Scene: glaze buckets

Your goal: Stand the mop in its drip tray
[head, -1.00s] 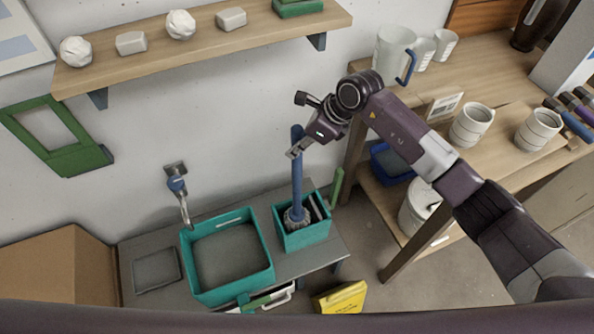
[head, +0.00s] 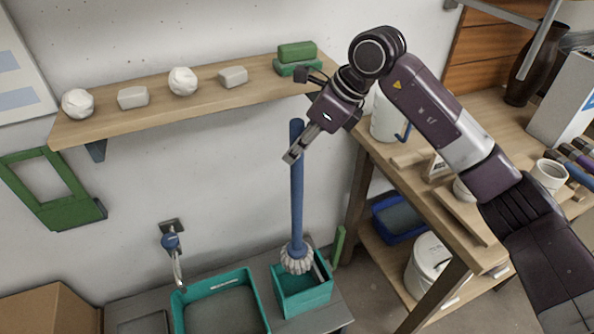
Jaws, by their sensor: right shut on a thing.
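The mop, with a blue handle (head: 297,195) and a pale grey stringy head (head: 297,260), stands upright in my right gripper (head: 294,152). The gripper is shut on the upper handle, just below its top end. The mop head is at the upper rim of a small teal bin (head: 303,301), overlapping its back edge in the picture; I cannot tell whether it is fully clear of the bin. A shallow grey tray (head: 143,324), which looks like the drip tray, lies at the left of the grey bench and is cut by the bottom edge. My left gripper is out of view.
A larger teal basin (head: 260,302) stands between the grey tray and the small bin. A wall tap (head: 172,243) hangs above it. A wooden shelf (head: 160,105) with several pale lumps is above. A wooden table (head: 425,205) with cups is at the right.

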